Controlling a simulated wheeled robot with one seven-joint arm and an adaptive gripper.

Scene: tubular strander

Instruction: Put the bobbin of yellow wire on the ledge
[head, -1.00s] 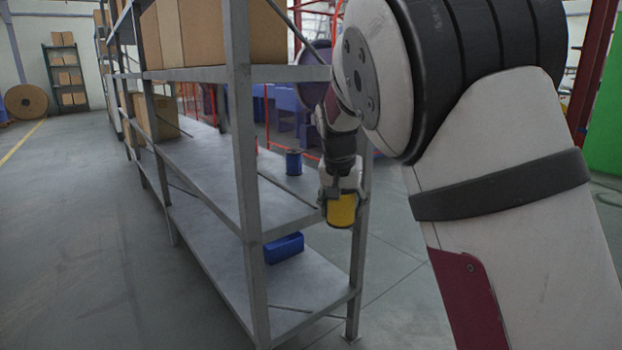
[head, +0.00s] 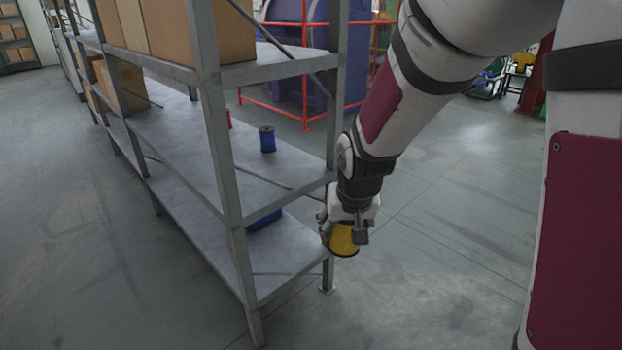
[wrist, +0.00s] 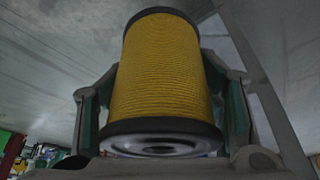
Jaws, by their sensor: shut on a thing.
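The bobbin of yellow wire (head: 344,238) is in my gripper (head: 343,232), which is shut on it. In the wrist view the bobbin (wrist: 160,70) has dark flanges and stands between the two fingers, one on each side. In the head view it hangs just outside the right end of a grey metal shelf rack, beside the rack's corner post and below the middle shelf's height. Which surface is the ledge I cannot tell for certain; the rack's middle shelf (head: 190,140) and lower shelf (head: 200,225) both show bare surface.
A blue bobbin (head: 267,139) and a partly hidden red one (head: 229,119) stand on the middle shelf. A blue bin (head: 264,221) sits on the lower shelf. Rack posts stand close to my gripper. Floor to the right is open.

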